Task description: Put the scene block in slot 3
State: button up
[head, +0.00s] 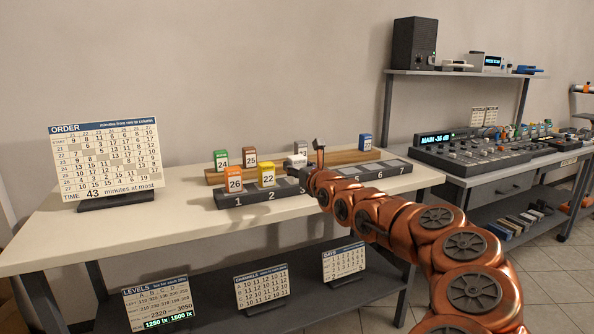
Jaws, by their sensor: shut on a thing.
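The slot rack (236,201) is a dark bar on the white table, with numbers along its front. An orange block 26 (233,180) stands in slot 1 and a yellow block 22 (267,175) in slot 2. My gripper (305,168) is shut on a white block (297,160) near slot 3. The block's label is too small to read. I cannot tell whether it touches the rack. My gripper and arm hide part of the rack right of slot 3; slots 6 and 7 look empty.
A wooden rail (338,157) behind the rack bears a green block 24 (221,159), a brown block 25 (250,157), a grey block (300,147) and a blue block (365,142). An order board (106,160) stands at left. The table's front left (130,232) is clear.

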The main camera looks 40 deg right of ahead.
jog(key=shift+w+d+f+p, duration=0.25)
jog(key=shift+w+d+p, duration=1.1)
jog(key=shift+w+d, duration=0.3)
jog(key=shift+w+d+f+p, duration=0.2)
jog(key=shift+w+d+p, duration=1.2)
jog(key=shift+w+d, duration=0.3)
jog(key=shift+w+d+f+p, duration=0.25)
jog(key=shift+w+d+p, duration=1.2)
jog(key=shift+w, duration=0.35)
jog(key=shift+d+f, duration=0.1)
jog(key=shift+f, duration=1.65)
jog(key=shift+w+f, duration=0.1)
jog(key=shift+f, duration=0.1)
jog(key=o, duration=1.2)
